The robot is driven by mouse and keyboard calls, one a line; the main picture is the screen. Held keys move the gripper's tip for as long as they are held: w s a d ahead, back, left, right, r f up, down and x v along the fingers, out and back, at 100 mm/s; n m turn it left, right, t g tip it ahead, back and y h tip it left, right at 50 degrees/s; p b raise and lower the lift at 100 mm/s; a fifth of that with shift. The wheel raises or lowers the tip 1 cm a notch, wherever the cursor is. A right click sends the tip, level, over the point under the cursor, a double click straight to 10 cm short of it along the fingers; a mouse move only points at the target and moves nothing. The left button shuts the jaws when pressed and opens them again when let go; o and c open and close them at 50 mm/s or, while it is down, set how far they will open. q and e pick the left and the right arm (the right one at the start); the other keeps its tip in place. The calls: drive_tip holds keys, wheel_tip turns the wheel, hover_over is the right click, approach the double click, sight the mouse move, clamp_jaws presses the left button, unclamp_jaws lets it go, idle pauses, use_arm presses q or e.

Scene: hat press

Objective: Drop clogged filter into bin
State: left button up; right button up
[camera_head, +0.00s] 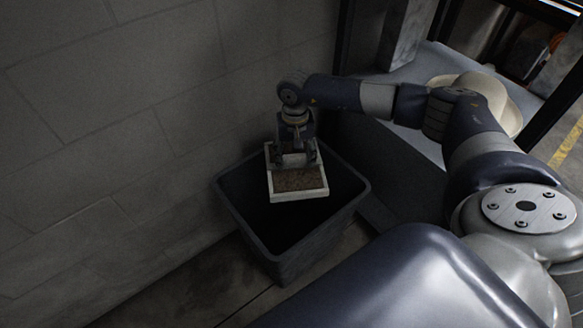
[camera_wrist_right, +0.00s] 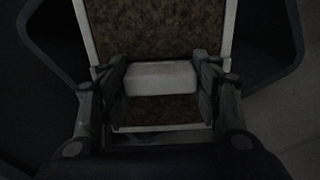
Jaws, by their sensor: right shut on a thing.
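The clogged filter (camera_head: 299,181) is a flat square with a pale frame and a brown, dirty face. My right gripper (camera_head: 296,160) is shut on the pale bar across it and holds it over the mouth of the dark bin (camera_head: 285,262). In the right wrist view the filter (camera_wrist_right: 160,32) fills the upper middle, with the right gripper's fingers (camera_wrist_right: 161,85) on both ends of the pale bar. The bin's rim (camera_wrist_right: 272,75) shows around it. The bin's inside is dark, and I cannot see its bottom. My left gripper is not in view.
A grey block wall (camera_head: 120,120) stands to the left of the bin. A grey work surface (camera_head: 430,70) with a pale hat (camera_head: 508,112) on it lies behind my right arm. Concrete floor (camera_head: 200,290) shows in front of the bin.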

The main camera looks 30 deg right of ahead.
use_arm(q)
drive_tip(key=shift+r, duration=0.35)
use_arm(e)
drive_tip(key=shift+f, duration=0.15)
drive_tip(key=o, duration=1.3)
drive_tip(key=shift+c, duration=0.2)
wheel_tip(320, 180, up, 12)
